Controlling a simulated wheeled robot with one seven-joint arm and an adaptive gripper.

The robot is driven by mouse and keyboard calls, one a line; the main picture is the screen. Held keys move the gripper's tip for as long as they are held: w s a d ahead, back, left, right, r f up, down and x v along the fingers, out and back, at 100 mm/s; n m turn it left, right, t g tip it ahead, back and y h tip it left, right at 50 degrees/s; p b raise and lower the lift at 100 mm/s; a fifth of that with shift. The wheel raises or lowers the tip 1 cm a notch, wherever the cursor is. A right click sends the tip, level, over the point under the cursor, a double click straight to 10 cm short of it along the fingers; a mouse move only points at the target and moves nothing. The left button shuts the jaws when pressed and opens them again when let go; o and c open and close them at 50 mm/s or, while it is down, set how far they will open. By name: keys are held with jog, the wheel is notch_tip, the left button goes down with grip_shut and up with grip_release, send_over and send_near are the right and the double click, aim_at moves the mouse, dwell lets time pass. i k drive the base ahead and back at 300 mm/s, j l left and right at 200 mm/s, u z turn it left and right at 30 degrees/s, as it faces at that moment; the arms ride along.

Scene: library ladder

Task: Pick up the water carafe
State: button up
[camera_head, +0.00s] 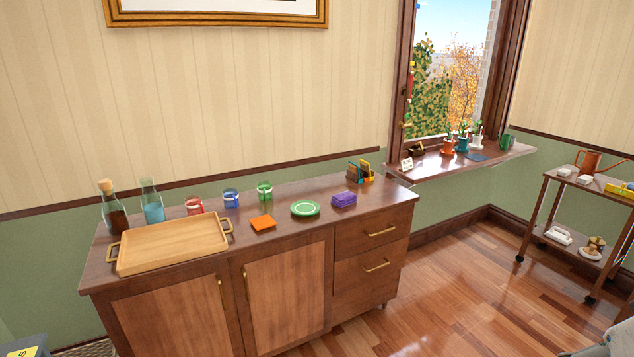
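A clear glass carafe (152,205) with blue liquid, likely the water carafe, stands upright near the back left of the wooden sideboard (280,228). A second glass carafe (113,210) with dark liquid and a cork stopper stands to its left. A wooden tray (172,246) with brass handles lies in front of both and hides part of the view around their bases. My gripper is not in view.
Red (194,205), blue (231,198) and green (264,191) glasses stand right of the carafes. Orange (263,223) and purple (344,199) stacks and green plates (305,208) lie farther right. A cart (545,205) stands at right. Floor between is clear.

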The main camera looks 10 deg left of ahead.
aim_at(152, 202)
jog(key=i+j+u, duration=0.2)
jog(key=u, duration=0.2)
jog(key=i+u, duration=0.75)
jog(key=i+j+z, duration=0.15)
jog(key=i+j, duration=0.4)
jog(key=i+j+z, duration=0.15)
jog(key=i+j, duration=0.4)
jog(key=j, duration=0.2)
